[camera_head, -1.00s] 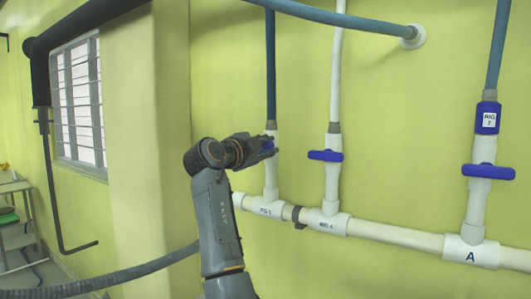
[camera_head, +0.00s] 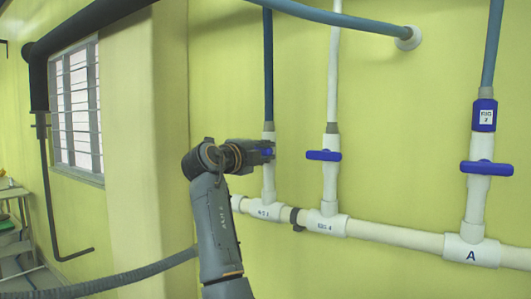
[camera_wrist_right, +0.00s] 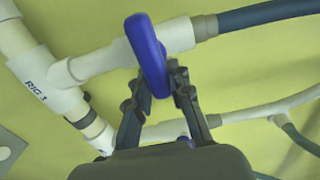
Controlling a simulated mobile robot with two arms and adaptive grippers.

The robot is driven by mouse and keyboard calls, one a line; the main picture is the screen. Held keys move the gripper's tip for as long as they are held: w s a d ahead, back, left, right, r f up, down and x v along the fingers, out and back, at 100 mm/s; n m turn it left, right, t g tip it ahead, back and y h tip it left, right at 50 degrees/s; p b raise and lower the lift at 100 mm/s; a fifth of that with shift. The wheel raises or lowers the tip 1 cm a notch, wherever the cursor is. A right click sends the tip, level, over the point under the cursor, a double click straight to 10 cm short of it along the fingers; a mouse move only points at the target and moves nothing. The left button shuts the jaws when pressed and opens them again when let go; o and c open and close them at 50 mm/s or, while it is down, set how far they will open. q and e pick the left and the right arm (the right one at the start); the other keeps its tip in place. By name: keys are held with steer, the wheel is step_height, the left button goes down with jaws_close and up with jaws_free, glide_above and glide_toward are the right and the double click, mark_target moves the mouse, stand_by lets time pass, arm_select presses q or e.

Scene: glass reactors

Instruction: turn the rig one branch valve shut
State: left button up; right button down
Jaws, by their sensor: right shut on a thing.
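The leftmost branch valve sits on a white riser (camera_head: 269,182) below a blue hose. Its tee carries a RIG label (camera_wrist_right: 36,90) whose digit is hard to read. Its blue handle (camera_wrist_right: 147,48) lies roughly across the pipe in the wrist view. My right gripper (camera_head: 266,151) reaches it from the left and hides most of the handle in the head view. In the wrist view the right gripper's fingers (camera_wrist_right: 160,80) are shut on the near end of the handle. My left gripper is not in view.
A second branch with a blue crosswise handle (camera_head: 324,155) stands close to the right. A third handle (camera_head: 487,168), above tee A (camera_head: 471,251), is farther right. The white main pipe (camera_head: 390,234) runs below. A grey corrugated hose (camera_head: 130,277) crosses at lower left.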

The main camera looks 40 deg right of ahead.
steer(key=shift+r, duration=0.25)
steer(key=c, duration=1.4)
jaws_free()
steer(key=shift+o, duration=1)
steer(key=shift+w+d+f, duration=0.15)
steer(key=shift+f, duration=0.1)
steer(key=shift+a, duration=0.3)
steer(key=v, duration=1.1)
steer(key=shift+s+a, duration=0.15)
steer(key=shift+s, duration=0.1)
